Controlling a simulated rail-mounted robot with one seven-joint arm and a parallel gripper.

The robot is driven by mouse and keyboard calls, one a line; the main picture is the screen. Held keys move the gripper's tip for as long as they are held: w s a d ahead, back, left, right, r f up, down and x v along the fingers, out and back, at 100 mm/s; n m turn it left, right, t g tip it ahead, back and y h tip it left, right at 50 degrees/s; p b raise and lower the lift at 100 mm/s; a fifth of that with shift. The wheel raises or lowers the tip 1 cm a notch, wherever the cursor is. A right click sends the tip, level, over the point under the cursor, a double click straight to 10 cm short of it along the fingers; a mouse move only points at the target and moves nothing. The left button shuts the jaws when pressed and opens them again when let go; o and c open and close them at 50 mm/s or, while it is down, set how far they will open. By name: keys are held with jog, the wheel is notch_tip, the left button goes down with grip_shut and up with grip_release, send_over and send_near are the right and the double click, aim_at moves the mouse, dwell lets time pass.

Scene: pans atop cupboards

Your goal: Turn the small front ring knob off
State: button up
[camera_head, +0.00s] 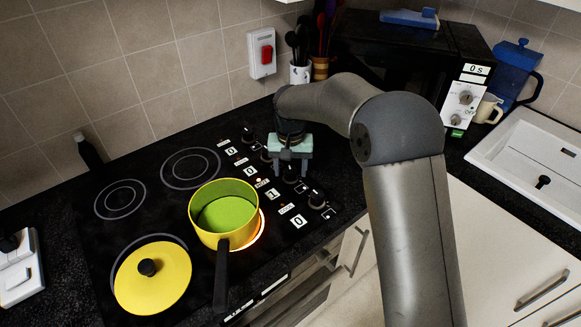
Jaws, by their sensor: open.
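A yellow saucepan (224,213) with a green inside and a black handle stands on the small front ring (258,238), which glows orange beneath it. A line of black knobs runs along the right side of the hob, with white labels beside them. They include the front-most knob (317,199), a middle knob (291,175) and a rear knob (248,133). My gripper (290,168) points down over this line, open, its fingertips close to the middle knob. I cannot tell whether they touch it. Which knob serves the glowing ring is too small to read.
A yellow lid (152,275) lies on the front left ring. Two rear rings (191,168) are bare. A utensil pot (300,72) and a microwave (410,60) stand behind my arm. A white sink (535,160) is at the right. A red wall switch (266,54) is at the back.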

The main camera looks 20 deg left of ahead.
jog(key=shift+f, duration=0.25)
jog(key=c, duration=1)
jog(key=shift+o, duration=0.2)
jog(key=n, duration=0.5)
jog(key=shift+r+b, duration=0.1)
jog(key=shift+b, duration=0.3)
jog(key=o, duration=1)
jog(key=shift+c, duration=0.2)
